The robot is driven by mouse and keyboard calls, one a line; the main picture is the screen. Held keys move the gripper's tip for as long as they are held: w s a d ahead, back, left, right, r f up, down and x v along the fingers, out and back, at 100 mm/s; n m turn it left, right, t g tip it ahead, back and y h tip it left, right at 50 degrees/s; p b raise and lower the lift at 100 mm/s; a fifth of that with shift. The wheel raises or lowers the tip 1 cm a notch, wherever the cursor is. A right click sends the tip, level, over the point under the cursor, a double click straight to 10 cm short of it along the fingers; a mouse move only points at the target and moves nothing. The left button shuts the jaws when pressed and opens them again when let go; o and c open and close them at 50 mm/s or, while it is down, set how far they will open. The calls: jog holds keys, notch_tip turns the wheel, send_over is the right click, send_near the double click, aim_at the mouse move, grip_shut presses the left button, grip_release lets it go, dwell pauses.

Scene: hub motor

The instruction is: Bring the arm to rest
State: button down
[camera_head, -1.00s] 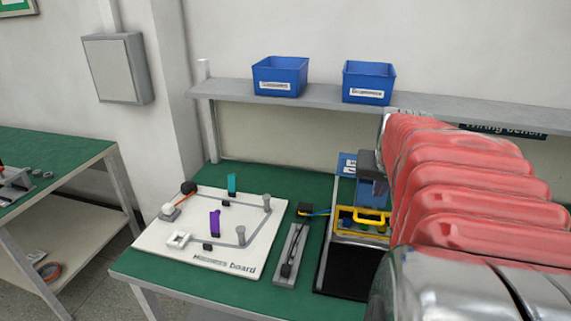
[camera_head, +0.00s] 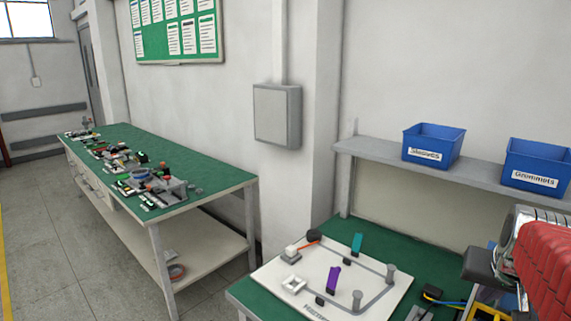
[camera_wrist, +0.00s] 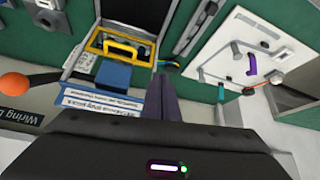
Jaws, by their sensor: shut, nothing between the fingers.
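My gripper (camera_wrist: 161,98) shows in the wrist view with its two dark fingers together and nothing between them. It hangs above the green bench, close to a blue block (camera_wrist: 114,76) and a blue-and-white label card. A black case with a yellow frame and handle (camera_wrist: 121,50) lies beyond the fingertips. In the head view, my red-covered arm (camera_head: 546,265) reaches in at the lower right edge. Most of the arm is cut off there, and I cannot make out the fingers in that view.
The white harness board (camera_head: 385,300) carries posts, a purple clip (camera_head: 333,279) and a teal clip (camera_head: 357,243). Blue bins (camera_head: 433,147) stand on the shelf (camera_head: 385,160) above. A cluttered second bench (camera_head: 215,178) stands left. Floor (camera_head: 70,240) is clear at far left.

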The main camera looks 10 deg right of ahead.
jog(key=s+a+f+n+y, duration=0.2)
jog(key=s+a+n, duration=0.1)
jog(key=a, duration=1)
jog(key=s+a+f+n+y, duration=0.2)
jog(key=s+a+n, duration=0.2)
jog(key=a, duration=1)
jog(key=shift+s+a+f, duration=0.2)
jog(key=shift+a+f, duration=0.1)
jog(key=shift+f, duration=0.1)
